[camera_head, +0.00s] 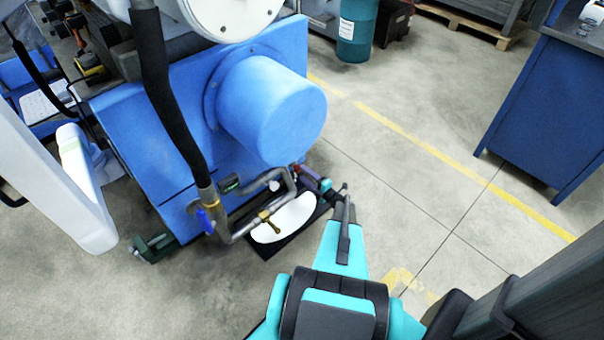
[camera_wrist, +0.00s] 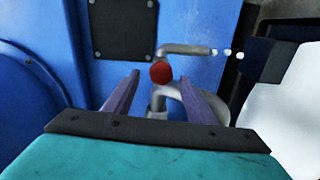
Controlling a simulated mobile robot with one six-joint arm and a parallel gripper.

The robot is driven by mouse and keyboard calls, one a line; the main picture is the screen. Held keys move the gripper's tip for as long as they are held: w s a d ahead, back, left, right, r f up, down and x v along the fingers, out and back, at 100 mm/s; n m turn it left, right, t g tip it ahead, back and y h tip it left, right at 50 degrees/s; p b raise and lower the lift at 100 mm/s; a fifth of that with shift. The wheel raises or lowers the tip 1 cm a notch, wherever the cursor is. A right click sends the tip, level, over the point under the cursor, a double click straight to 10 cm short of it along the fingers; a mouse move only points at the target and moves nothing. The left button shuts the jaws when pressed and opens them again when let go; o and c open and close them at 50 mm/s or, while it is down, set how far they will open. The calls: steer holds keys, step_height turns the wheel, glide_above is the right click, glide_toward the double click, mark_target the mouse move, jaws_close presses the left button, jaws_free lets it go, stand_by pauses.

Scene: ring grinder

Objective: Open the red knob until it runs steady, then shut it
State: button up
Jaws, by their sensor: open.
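The red knob (camera_wrist: 162,72) shows in the wrist view on a grey pipe (camera_wrist: 186,49) in front of a blue panel. My gripper (camera_wrist: 157,85) is open, its two fingers on either side of the knob in the picture. I see no contact between the fingers and the knob, and cannot tell how deep the knob lies between them. White drops (camera_wrist: 228,54) show in a row to the right of the pipe's end. In the head view my gripper (camera_head: 344,195) is beside the pipework at the blue machine's base; the red knob is not clear there.
The blue machine (camera_head: 130,115) with its round housing (camera_head: 270,110) stands close by. A black hose (camera_head: 165,90) and a blue-handled valve (camera_head: 204,216) are left of my gripper. A blue cabinet (camera_head: 545,110) stands at the right. The floor between is clear.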

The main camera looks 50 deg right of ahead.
steer(key=s, duration=1)
steer(key=shift+s+a, duration=0.35)
steer(key=shift+a, duration=0.1)
steer(key=w+a+r+n+g+y+p, duration=0.1)
steer(key=w+a+n+g+y, duration=0.15)
steer(key=a+n, duration=0.6)
steer(key=w+a+n+g+y+p, duration=0.1)
steer(key=w+a+n+g+y, duration=0.2)
steer(key=a, duration=1.1)
steer(key=w+a+r+n+g+y, duration=0.1)
steer(key=a+n+g+y, duration=0.3)
steer(key=a+n, duration=0.55)
steer(key=s+a+r+n+g+p, duration=0.1)
steer(key=s+a+n+g+p, duration=0.1)
steer(key=s+a+n+g, duration=0.6)
steer(key=s+a+r+n+g+p, duration=0.15)
steer(key=s+a+n, duration=0.45)
steer(key=a+n, duration=0.6)
steer(key=s+a+r+n+g+h+p, duration=0.1)
steer(key=s+r+n+g+h, duration=0.1)
steer(key=n, duration=0.5)
steer(key=s+a+r+n+g+h, duration=0.1)
steer(key=s+r+n+g+h, duration=0.1)
steer(key=s+r+n+h, duration=0.3)
steer(key=shift+s+n+h+p, duration=0.35)
steer(key=shift+s+n+h, duration=0.3)
steer(key=shift+s+n, duration=1.15)
